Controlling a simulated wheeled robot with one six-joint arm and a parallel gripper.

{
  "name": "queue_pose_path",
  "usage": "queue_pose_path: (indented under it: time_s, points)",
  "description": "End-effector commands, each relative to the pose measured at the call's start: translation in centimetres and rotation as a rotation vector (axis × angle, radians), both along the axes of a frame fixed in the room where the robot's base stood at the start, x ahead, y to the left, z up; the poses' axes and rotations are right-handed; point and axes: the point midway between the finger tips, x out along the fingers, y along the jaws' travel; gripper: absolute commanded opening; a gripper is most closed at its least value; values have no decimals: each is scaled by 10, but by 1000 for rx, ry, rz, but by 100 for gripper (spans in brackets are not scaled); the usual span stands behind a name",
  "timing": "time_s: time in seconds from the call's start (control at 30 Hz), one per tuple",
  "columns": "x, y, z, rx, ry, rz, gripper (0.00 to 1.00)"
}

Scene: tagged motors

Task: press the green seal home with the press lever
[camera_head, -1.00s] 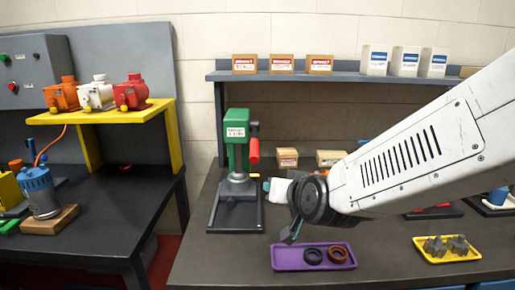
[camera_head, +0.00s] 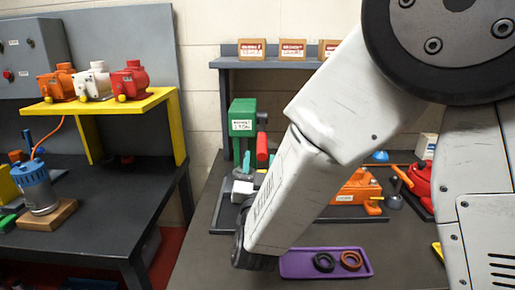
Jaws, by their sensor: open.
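The green press (camera_head: 242,118) stands at the back of the dark bench, with its red lever handle (camera_head: 262,148) hanging at its right side. My gripper (camera_head: 246,164) is just in front of the press's lower part, close below and left of the handle. I cannot make out a green seal; the press base is largely covered by my arm.
A purple tray (camera_head: 293,264) with a black ring (camera_head: 324,262) and a reddish-brown ring (camera_head: 351,260) lies at the bench front. An orange motor (camera_head: 358,187) and a red motor (camera_head: 421,178) stand to the right. The yellow shelf (camera_head: 110,103) holds several motors at left.

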Motion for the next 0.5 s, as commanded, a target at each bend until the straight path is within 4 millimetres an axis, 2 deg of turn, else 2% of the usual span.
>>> queue_pose_path:
  time_s: [0.03,0.2,0.33,0.5]
  points:
    - [10,-4,4,3,-2,-7,46]
    - [33,-7,13,1,0,-8,46]
    - [43,-7,17,0,0,-6,46]
    - [46,-6,18,0,2,-3,46]
